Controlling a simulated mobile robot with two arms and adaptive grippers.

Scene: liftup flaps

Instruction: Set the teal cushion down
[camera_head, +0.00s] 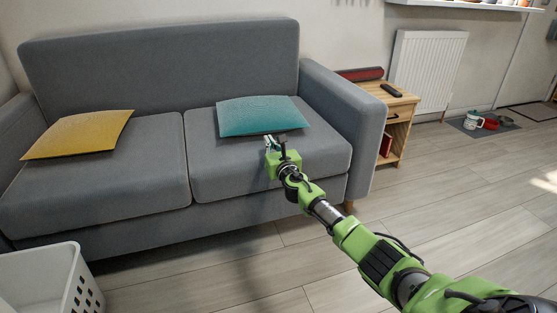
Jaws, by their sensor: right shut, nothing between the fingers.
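The teal cushion (262,115) lies on the right seat of the grey sofa (160,65), its back edge near the backrest. My right gripper (275,141) is at the cushion's front edge, above the seat. Its fingers are shut with nothing between them; whether they touch the cushion I cannot tell. My left gripper is not in view.
A yellow cushion (80,133) lies on the left seat. A white basket (50,280) stands on the floor at the lower left. A wooden side table (398,115) with a remote (391,90) stands right of the sofa.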

